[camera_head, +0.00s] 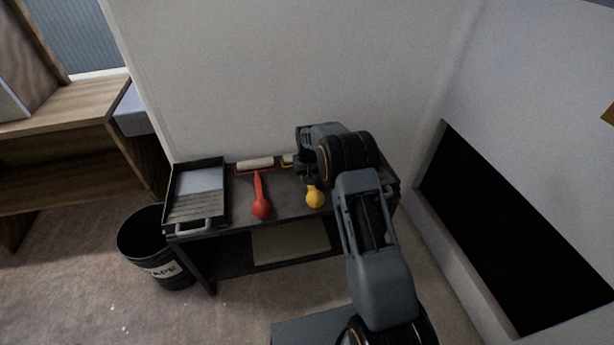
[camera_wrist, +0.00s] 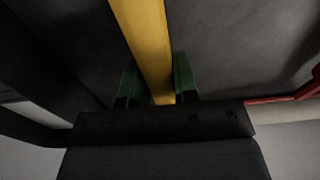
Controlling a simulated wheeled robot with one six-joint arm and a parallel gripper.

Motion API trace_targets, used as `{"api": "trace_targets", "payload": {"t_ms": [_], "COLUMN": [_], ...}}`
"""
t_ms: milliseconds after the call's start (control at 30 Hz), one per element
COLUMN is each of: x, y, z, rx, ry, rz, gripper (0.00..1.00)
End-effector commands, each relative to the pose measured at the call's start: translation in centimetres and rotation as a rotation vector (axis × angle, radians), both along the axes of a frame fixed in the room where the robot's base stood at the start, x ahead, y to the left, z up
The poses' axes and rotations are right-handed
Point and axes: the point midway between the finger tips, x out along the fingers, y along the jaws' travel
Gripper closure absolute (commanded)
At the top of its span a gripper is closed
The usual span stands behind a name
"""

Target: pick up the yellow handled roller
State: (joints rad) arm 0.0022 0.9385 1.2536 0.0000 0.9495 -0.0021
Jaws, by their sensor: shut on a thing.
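The yellow handled roller (camera_head: 315,197) lies on the dark cart top, its yellow handle end toward the front edge. Most of it is hidden behind my arm in the head view; a bit of its pale sleeve (camera_head: 288,159) shows at the back. In the wrist view its yellow handle (camera_wrist: 147,40) runs down between the green fingers of my gripper (camera_wrist: 155,88). My gripper is shut on the handle. I cannot tell whether the roller is lifted off the cart. The fingertips are hidden in the head view.
A red handled roller (camera_head: 261,200) lies just left on the cart (camera_head: 238,225). A paint tray (camera_head: 197,190) sits at the cart's left end. A black bin (camera_head: 150,245) stands on the floor at left. The wall is close behind the cart.

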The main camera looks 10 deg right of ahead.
Motion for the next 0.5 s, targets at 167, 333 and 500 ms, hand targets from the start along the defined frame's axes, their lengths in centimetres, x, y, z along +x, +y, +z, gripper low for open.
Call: {"api": "trace_targets", "payload": {"t_ms": [167,333,500], "x": [0.0,0.1,-1.2], "y": [0.0,0.0,0.0], "z": [0.4,2.0,5.1], "rx": [0.000,0.000,0.000], "ry": [-0.002,-0.004,-0.003], "rz": [0.000,0.000,0.000], "gripper": [1.00,1.00,1.00]}}
